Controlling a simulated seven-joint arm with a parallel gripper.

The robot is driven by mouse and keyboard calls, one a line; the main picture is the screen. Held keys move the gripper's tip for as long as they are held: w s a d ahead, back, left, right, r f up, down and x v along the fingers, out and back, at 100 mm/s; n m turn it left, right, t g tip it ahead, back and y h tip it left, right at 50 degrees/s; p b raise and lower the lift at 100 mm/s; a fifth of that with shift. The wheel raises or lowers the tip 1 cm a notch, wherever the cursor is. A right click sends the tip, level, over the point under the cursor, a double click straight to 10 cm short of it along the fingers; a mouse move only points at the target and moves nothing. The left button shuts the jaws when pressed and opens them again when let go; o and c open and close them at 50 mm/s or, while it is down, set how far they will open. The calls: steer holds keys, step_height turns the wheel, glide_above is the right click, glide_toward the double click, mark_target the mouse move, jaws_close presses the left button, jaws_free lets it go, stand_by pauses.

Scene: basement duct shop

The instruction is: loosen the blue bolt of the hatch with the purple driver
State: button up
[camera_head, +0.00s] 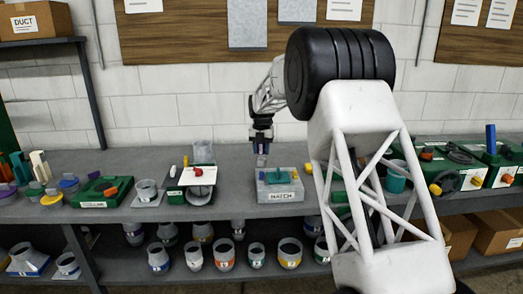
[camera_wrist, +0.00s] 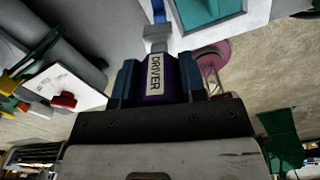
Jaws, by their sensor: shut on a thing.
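The hatch (camera_head: 281,196) is a grey box with a "HATCH" label and a teal panel on top, on the bench near the middle of the head view. Its teal panel (camera_wrist: 205,10) shows at the top edge of the wrist view. My gripper (camera_head: 262,142) is above the hatch's left side, pointing down. It is shut on the purple driver (camera_wrist: 157,78), whose "DRIVER" label faces the wrist camera. The driver's grey shaft points toward a small blue piece (camera_wrist: 158,14), likely the blue bolt, beside the panel. I cannot tell whether they touch.
My arm hides part of the bench to the right, where a teal cup (camera_head: 396,177) and green units with knobs stand. Several duct collars fill the shelf below.

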mark_target(261, 159)
steer(key=m, duration=0.5)
steer(key=shift+r, duration=0.35)
steer(key=m, duration=0.4)
steer(key=shift+r, duration=0.25)
steer(key=m, duration=0.4)
steer(key=shift+r+m, duration=0.2)
steer(key=shift+m, duration=0.1)
steer(key=m, duration=0.4)
steer(key=shift+r, duration=0.2)
steer(key=shift+f, duration=0.15)
steer(key=shift+f, duration=2.35)
steer(key=shift+f, duration=1)
